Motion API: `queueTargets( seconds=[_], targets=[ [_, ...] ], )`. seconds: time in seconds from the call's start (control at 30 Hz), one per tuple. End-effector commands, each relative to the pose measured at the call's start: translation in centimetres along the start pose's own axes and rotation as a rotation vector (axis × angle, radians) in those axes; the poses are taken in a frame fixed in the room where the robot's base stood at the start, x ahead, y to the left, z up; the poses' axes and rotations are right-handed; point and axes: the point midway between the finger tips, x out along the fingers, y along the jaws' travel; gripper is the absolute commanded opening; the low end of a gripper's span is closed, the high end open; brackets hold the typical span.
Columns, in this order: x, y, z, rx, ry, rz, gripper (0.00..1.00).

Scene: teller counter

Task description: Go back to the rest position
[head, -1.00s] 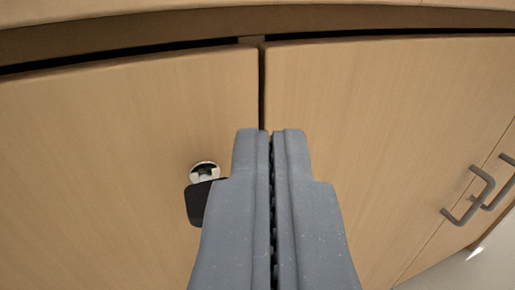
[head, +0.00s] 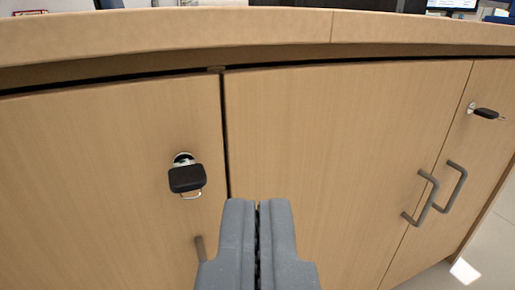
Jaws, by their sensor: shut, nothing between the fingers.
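My gripper (head: 257,202) is shut and empty, low in the middle of the head view. It is in front of the wooden counter doors, over the lower part of the seam between the left door (head: 80,190) and the middle door (head: 320,150). A key with a black head (head: 186,179) sits in the round lock (head: 183,158) of the left door, up and left of my fingertips. The gripper appears clear of the key. My gripper hides part of the doors' lower area.
Two grey handles (head: 427,199) (head: 453,188) stick out at the right. Another handle (head: 200,248) shows just left of my gripper. A second black key (head: 486,113) is in the far right door. The counter edge (head: 250,30) runs across the top. Pale floor (head: 480,255) shows at lower right.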

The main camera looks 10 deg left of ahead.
Motion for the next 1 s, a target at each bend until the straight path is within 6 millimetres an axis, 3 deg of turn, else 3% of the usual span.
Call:
queueTargets(
  seconds=[0.17,0.5,0.77,1.0],
  targets=[
    [1.2,0.9,-4.7,-0.039,-0.01,0.022,0.0],
    [2.5,2.5,-18.6,-0.126,-0.052,0.1,0.0],
    [1.2,2.8,-29.3,-0.157,-0.081,0.163,0.0],
    [-1.7,2.1,-38.9,-0.163,-0.103,0.212,0.0]
  ],
)
